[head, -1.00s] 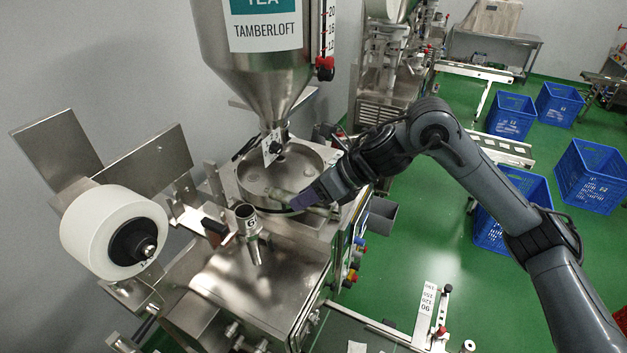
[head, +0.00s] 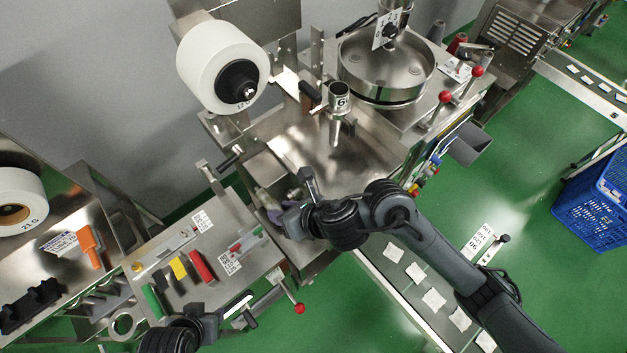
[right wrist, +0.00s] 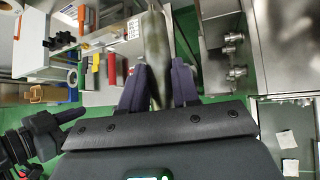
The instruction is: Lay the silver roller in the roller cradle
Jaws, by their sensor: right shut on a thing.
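My right gripper (head: 276,214) is shut on the silver roller. In the right wrist view the roller (right wrist: 156,45) is a shiny metal cylinder pointing away from between the two dark fingers (right wrist: 158,85). In the head view the gripper is over the gap between the hopper machine and the small bench, and the roller is mostly hidden. My left gripper (head: 208,322) is at the bottom, near the bench's front edge; its jaw opening is unclear, and it also shows in the right wrist view (right wrist: 62,122). I cannot clearly identify the roller cradle; a black notched block (head: 30,306) lies far left.
The bench (head: 190,240) carries red (head: 201,267), yellow (head: 178,267) and green (head: 154,301) pieces. A red-knobbed lever (head: 299,308) stands at its right edge. A white film reel (head: 215,65) and a metal forming tube (head: 340,95) are above. A conveyor with sachets (head: 415,272) runs lower right.

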